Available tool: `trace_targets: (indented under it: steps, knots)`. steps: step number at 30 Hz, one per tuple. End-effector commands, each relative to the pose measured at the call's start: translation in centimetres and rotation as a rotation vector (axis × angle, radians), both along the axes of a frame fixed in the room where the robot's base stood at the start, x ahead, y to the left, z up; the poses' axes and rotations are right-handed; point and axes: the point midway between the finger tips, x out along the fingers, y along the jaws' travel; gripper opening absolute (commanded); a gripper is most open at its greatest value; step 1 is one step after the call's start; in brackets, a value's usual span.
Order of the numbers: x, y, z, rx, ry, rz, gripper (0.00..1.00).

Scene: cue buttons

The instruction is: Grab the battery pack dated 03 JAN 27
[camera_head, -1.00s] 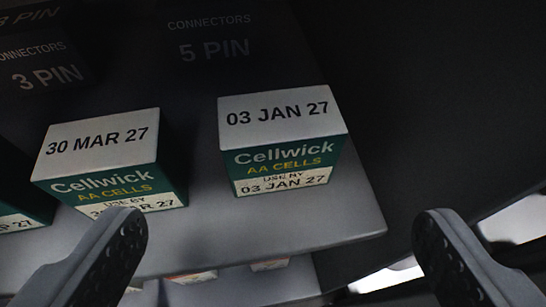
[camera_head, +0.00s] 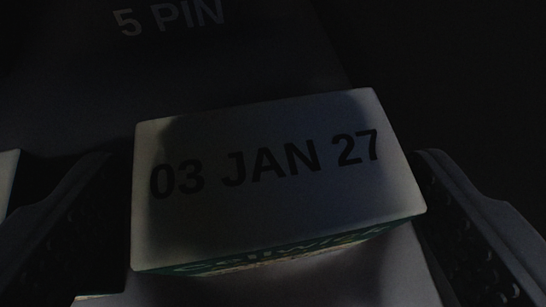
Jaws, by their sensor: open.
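The battery pack dated 03 JAN 27 (camera_head: 275,225) fills the middle of the view. Its pale top with the dark date faces me, and a thin strip of its green Cellwick front shows below. My gripper (camera_head: 270,190) is open, with one dark finger to the left of the pack and one to the right. A narrow gap shows on the left; the right finger looks very close to the pack's right side, and I cannot tell whether it touches.
The pack stands on a grey shelf (camera_head: 345,285). The pale edge of another box (camera_head: 8,180) shows at far left. The right side is dark.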

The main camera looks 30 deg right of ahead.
Motion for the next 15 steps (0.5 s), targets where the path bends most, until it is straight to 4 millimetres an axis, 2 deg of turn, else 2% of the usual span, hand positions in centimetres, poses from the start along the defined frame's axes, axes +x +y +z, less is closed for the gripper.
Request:
trace_targets:
  steps: [3, 9, 15]
  knots:
    - [1.0, -0.6, -1.2, 0.0, 0.0, 0.0, 0.87]
    - [2.8, -1.5, -2.5, 0.0, 0.0, 0.001, 0.87]
    - [3.1, -1.6, -2.5, 0.001, 0.001, 0.001, 0.87]
